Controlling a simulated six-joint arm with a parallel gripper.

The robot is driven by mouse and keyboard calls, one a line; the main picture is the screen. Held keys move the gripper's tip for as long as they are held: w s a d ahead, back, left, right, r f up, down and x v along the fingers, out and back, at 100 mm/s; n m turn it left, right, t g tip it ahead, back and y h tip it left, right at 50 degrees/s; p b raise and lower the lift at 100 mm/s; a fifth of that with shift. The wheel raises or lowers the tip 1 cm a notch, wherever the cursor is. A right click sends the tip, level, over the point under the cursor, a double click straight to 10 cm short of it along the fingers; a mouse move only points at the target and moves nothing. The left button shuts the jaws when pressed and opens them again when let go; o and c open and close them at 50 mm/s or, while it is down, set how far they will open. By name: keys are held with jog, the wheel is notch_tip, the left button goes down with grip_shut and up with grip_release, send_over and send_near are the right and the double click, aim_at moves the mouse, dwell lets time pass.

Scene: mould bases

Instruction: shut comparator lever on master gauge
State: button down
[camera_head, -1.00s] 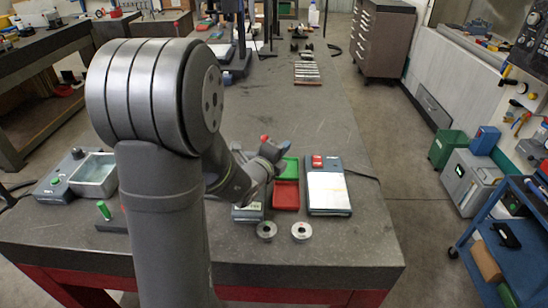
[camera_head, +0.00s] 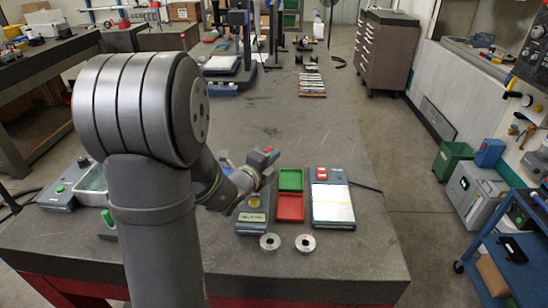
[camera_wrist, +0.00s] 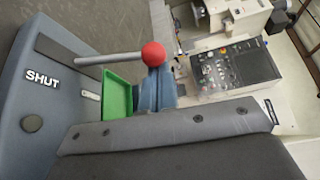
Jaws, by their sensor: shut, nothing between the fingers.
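In the wrist view the comparator is a blue-grey body (camera_wrist: 45,100) marked SHUT. Its metal lever (camera_wrist: 108,59) ends in a red ball knob (camera_wrist: 153,54). My gripper (camera_wrist: 156,85) shows as blue fingers, closed and empty, right beside the knob; I cannot tell whether they touch it. In the head view my gripper (camera_head: 262,160) is above the far end of a small grey unit (camera_head: 252,218) with a label and a yellow spot, apparently the comparator. The lever is not clear there. Two metal ring-like gauges (camera_head: 270,242) (camera_head: 305,243) lie in front; I cannot tell which is the master.
A green tray (camera_head: 291,170) and a red tray (camera_head: 290,221) lie right of the comparator.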

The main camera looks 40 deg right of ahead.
jog(key=shift+w+a+r+h, duration=0.1)
jog(key=shift+w+a+h, duration=0.05)
jog(key=shift+h, duration=0.15)
jog(key=shift+w+a+r+n+h, duration=0.3)
jog(key=shift+w+a+n, duration=0.15)
jog(key=shift+n, duration=0.55)
jog(key=w+a+n, duration=0.1)
jog(key=n+t+h, duration=0.1)
jog(key=n, duration=0.1)
jog(key=shift+w+a+r, duration=0.1)
jog(key=shift+w+a, duration=0.25)
jog(key=shift+w, duration=0.05)
jog(key=shift+w+a, duration=0.7)
jog(key=shift+a, duration=0.05)
jog(key=shift+w+a, duration=0.1)
jog(key=shift+s+d+r, duration=0.15)
jog(key=shift+s+d, duration=0.05)
jog(key=shift+s, duration=0.1)
jog(key=s, duration=0.1)
jog(key=s+r, duration=0.1)
jog(key=shift+s+d+r, duration=0.3)
jog(key=shift+d, duration=0.1)
jog(key=v, duration=0.3)
jog(key=f+v, duration=0.1)
jog(key=v, duration=0.5)
jog(key=shift+s+d+f, duration=0.1)
jog(key=shift+s+f, duration=0.05)
jog(key=shift+s, duration=0.05)
